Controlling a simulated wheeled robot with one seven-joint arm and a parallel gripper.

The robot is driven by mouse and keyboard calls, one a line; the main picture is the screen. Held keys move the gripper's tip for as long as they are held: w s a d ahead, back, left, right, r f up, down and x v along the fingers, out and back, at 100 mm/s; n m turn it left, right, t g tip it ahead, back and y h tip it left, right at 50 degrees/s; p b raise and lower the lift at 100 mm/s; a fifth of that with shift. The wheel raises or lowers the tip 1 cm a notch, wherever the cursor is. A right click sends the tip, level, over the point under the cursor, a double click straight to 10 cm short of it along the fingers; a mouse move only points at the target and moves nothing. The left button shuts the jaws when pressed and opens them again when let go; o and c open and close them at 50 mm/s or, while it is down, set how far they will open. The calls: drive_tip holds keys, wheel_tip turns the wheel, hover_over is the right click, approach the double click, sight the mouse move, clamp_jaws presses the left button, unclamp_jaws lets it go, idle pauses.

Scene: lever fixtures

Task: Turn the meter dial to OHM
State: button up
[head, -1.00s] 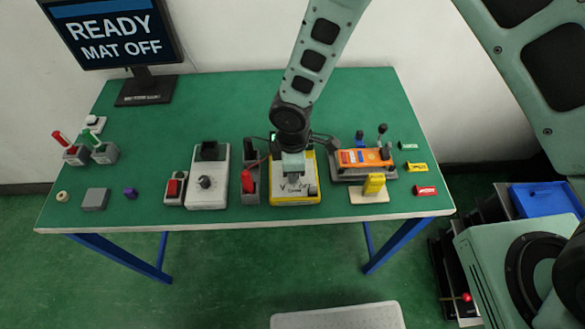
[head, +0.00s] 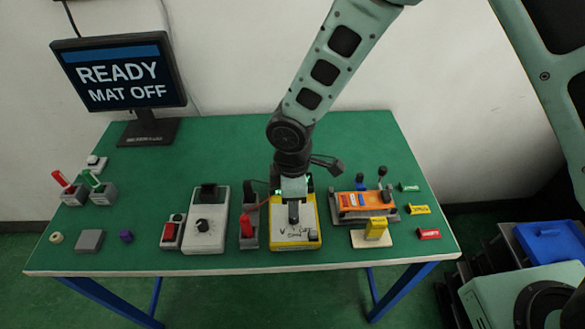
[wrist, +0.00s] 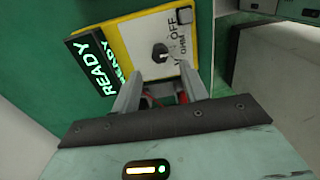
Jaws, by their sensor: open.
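The meter is a yellow-edged box with a pale face (head: 283,240); it also shows in the wrist view (wrist: 135,35). Its small dark dial (wrist: 160,53) has the words OFF and OHM and a V printed to its right in that view. I cannot tell which mark the dial points to. A black display on the meter (wrist: 92,62) shows READY in green. My gripper (wrist: 160,69) is open, its two fingers apart on either side just below the dial in the wrist view. In the head view my gripper (head: 293,208) is over the meter and hides the dial.
A red-lever fixture (head: 248,228) stands close left of the meter, and a grey box with a black knob (head: 205,235) beyond it. An orange fixture (head: 365,200) and a yellow block (head: 376,228) stand to the right. A monitor (head: 120,75) reads READY, MAT OFF.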

wheel_tip(320, 180, up, 11)
drive_tip(key=b, duration=0.1)
drive_tip(key=shift+r, duration=0.2)
idle(0.4)
drive_tip(key=s+d+r+m, duration=0.2)
drive_tip(key=s+d+m, duration=0.3)
drive_tip(key=s, duration=0.4)
drive_tip(key=s+d+r+m+b, duration=0.1)
drive_tip(key=s+d+r+m, duration=0.2)
drive_tip(key=s, duration=0.6)
drive_tip(key=shift+d+r+m+y+b, duration=0.3)
drive_tip(key=shift+d+r+m, duration=0.05)
drive_tip(key=shift+d+m, duration=0.75)
drive_tip(key=shift+w+r, duration=0.1)
